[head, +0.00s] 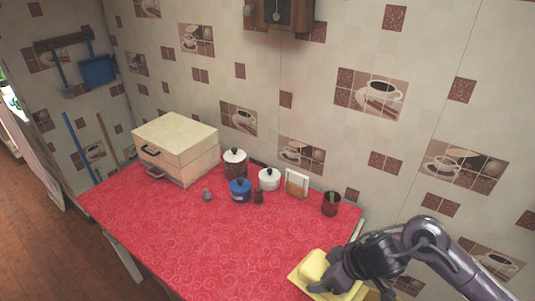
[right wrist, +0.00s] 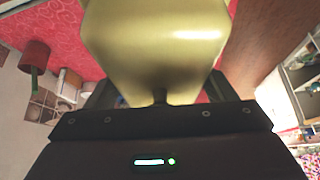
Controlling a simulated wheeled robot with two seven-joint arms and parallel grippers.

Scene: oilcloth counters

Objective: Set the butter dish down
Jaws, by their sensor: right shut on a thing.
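The yellow butter dish (head: 313,265) is at the front right corner of the red-covered counter (head: 185,231) in the head view. My right gripper (head: 335,275) is shut on it from the right side. In the right wrist view the butter dish (right wrist: 155,45) fills the upper middle, between the jaws, and hides most of the fingers. I cannot tell whether its base touches the cloth. My left gripper is not in view.
A wooden bread box (head: 178,142) stands at the back left. Several pots, including a blue pot (head: 240,190) and a white pot (head: 269,179), line the back. A napkin holder (head: 297,184) and dark red cup (head: 331,203) stand to their right. The middle and front are clear.

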